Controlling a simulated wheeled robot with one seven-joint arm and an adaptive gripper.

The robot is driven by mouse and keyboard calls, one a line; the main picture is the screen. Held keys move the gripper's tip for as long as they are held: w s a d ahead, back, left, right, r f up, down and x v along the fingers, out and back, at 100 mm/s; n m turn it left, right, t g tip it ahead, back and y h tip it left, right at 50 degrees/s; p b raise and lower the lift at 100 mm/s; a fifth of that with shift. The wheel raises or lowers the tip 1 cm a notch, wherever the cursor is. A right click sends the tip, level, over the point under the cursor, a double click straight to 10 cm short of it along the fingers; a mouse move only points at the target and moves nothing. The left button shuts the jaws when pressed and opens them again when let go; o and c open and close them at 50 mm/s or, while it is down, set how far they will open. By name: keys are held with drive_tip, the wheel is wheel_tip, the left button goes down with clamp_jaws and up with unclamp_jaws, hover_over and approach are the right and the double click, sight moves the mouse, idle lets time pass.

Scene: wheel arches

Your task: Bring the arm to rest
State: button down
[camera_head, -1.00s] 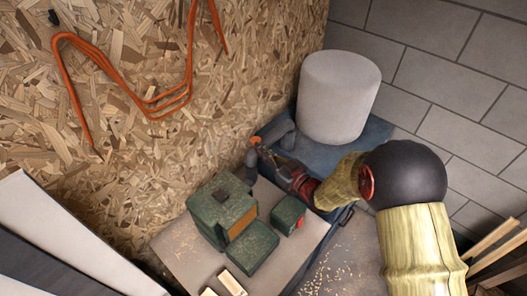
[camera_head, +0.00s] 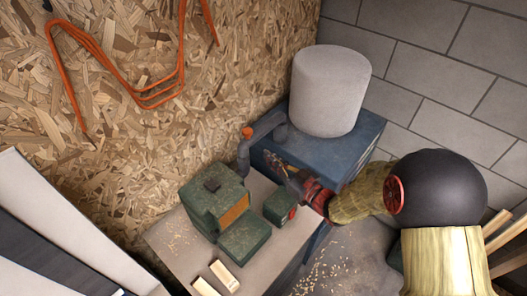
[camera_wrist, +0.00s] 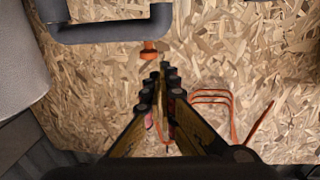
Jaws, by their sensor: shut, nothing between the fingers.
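My gripper (camera_head: 277,163) is at the end of my arm, in front of the blue cabinet and to the right of the green machine. It is shut and empty. In the wrist view its fingers (camera_wrist: 161,75) come together at the tips, with the chipboard wall behind them. My arm comes in from the right, with yellowish links, a black rounded joint and a red part near the gripper.
A green machine (camera_head: 213,201) and a small green box (camera_head: 281,207) stand on a bench (camera_head: 172,240) with wood blocks. A grey drum (camera_head: 329,90) sits on a blue cabinet (camera_head: 352,150). A grey pipe (camera_head: 243,157) runs behind my gripper.

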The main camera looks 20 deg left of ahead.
drive_tip(key=d+f+m+h, duration=0.2)
drive_tip(key=d+f+h, duration=0.6)
drive_tip(key=f, duration=0.5)
drive_tip(key=s+d+f+m+g+h+b, duration=0.1)
drive_tip(key=s+d+m+h, duration=0.15)
drive_tip(key=d, duration=0.55)
drive_tip(key=s+d+m+g+h+b, duration=0.1)
drive_tip(key=d+g+h, duration=0.15)
drive_tip(key=d, duration=0.55)
drive_tip(key=s+d+r+m+h+b, duration=0.1)
drive_tip(key=s+d+r+m+b, duration=0.1)
drive_tip(key=s+d+r+b, duration=0.2)
drive_tip(key=s+d+r+m+h+b, duration=0.1)
drive_tip(key=s+d+r+b, duration=0.3)
drive_tip(key=s, duration=0.7)
drive_tip(key=s+d+r+m+b, duration=0.3)
drive_tip(key=s+d+r+b, duration=0.1)
drive_tip(key=s+r, duration=0.2)
drive_tip(key=shift+s+m+h, duration=0.35)
drive_tip(key=shift+s+h, duration=0.05)
drive_tip(key=shift+s, duration=0.35)
